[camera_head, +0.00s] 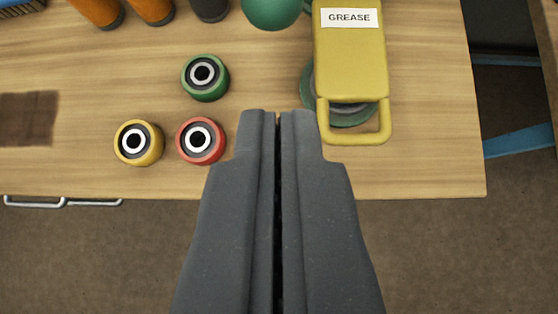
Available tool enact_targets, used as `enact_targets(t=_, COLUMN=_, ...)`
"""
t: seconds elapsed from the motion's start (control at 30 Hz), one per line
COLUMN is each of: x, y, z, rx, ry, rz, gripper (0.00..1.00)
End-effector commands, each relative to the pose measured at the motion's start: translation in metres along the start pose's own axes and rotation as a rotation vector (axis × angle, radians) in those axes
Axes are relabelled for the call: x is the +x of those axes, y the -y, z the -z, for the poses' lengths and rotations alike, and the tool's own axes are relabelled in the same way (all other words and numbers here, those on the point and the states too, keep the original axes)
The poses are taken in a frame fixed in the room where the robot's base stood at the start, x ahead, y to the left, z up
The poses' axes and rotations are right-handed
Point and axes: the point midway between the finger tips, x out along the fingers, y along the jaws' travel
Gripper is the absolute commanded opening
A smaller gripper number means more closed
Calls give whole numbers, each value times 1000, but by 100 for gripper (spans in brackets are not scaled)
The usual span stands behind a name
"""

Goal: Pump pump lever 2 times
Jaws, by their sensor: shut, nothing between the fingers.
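A yellow pump lever (350,62) with a white "GREASE" label stands at the right of the wooden table. It ends in a looped yellow handle (384,122) toward the table's front edge. A round green-grey base (308,90) shows partly beneath the lever; the rest of it is hidden. My gripper (279,114) is shut and empty. Its fingertips lie just left of the lever's handle in the picture. I cannot tell whether a finger touches the handle or how far apart they are in height.
Green (205,78), red (201,141) and yellow (139,143) rollers stand on the table (250,185) left of my gripper. A green round object (272,12) and orange and dark cylinders (151,10) are at the back. A metal drawer handle (62,202) juts from the front edge.

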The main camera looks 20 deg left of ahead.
Motion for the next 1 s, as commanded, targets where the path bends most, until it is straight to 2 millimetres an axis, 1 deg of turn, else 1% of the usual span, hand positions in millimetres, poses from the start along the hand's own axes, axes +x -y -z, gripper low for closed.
enact_targets(t=0.17, x=-2, y=1, z=2, rx=-1, ry=-5, rz=0, gripper=0)
enact_targets(t=0.27, x=-19, y=6, z=21, rx=-11, ry=-44, rz=-4, gripper=0)
enact_targets(t=0.37, x=-58, y=18, z=56, rx=-25, ry=-125, rz=-13, gripper=0)
enact_targets(t=0.4, x=-79, y=24, z=73, rx=-30, ry=-165, rz=-15, gripper=0)
enact_targets(t=0.47, x=-117, y=34, z=98, rx=-36, ry=-233, rz=-20, gripper=0)
enact_targets(t=0.5, x=-141, y=41, z=112, rx=-38, ry=-274, rz=-21, gripper=0)
enact_targets(t=0.57, x=-178, y=50, z=131, rx=-40, ry=-335, rz=-25, gripper=0)
enact_targets(t=0.6, x=-203, y=56, z=142, rx=-41, ry=-376, rz=-27, gripper=0)
enact_targets(t=0.7, x=-251, y=66, z=159, rx=-37, ry=-450, rz=-29, gripper=0)
enact_targets(t=0.8, x=-284, y=73, z=167, rx=-30, ry=-499, rz=-29, gripper=0)
enact_targets(t=0.83, x=-290, y=74, z=169, rx=-30, ry=-508, rz=-30, gripper=0)
enact_targets(t=0.9, x=-298, y=76, z=171, rx=-28, ry=-520, rz=-30, gripper=0)
enact_targets(t=1.0, x=-300, y=76, z=172, rx=-26, ry=-523, rz=-30, gripper=0)
